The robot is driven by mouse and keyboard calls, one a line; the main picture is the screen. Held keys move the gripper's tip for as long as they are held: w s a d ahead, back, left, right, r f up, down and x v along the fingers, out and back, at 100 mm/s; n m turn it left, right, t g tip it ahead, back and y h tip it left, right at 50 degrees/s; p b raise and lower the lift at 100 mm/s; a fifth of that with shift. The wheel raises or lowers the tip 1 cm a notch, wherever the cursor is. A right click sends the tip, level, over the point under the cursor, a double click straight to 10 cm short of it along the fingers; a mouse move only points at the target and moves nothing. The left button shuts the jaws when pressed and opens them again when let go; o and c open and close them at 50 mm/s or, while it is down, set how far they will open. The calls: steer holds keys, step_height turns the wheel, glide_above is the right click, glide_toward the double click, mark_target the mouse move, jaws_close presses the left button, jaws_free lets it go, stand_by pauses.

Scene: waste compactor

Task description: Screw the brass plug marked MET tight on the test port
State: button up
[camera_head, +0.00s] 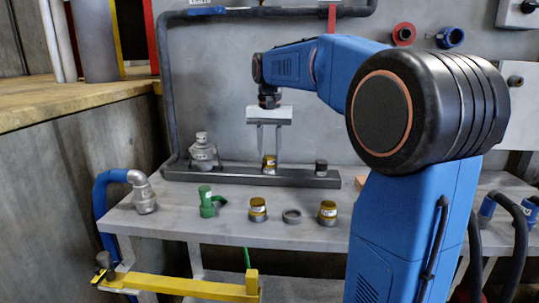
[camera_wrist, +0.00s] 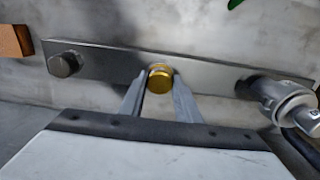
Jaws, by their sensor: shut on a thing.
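My gripper (camera_head: 269,152) points straight down over the dark grey manifold bar (camera_head: 225,178) at the back of the bench. Its two fingers are shut on a brass plug (camera_head: 269,162), which sits at the middle of the bar. In the wrist view the plug (camera_wrist: 160,78) shows as a round gold top between the fingertips (camera_wrist: 160,88). A pale label shows on it in the head view, too small to read. The port under the plug is hidden. Two other brass-topped plugs stand on the bench in front, one left (camera_head: 258,209) and one right (camera_head: 327,212); their labels are unreadable.
A dark cap (camera_head: 321,168) stands at the bar's right end and a grey metal fitting (camera_head: 203,152) at its left. On the bench (camera_head: 180,222) are a green valve (camera_head: 209,203), a grey ring (camera_head: 292,216) and a hose elbow (camera_head: 142,193).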

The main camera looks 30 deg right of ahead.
steer(key=m, duration=0.5)
stand_by(0.4)
steer(key=o, duration=1.3)
steer(key=shift+c, duration=0.6)
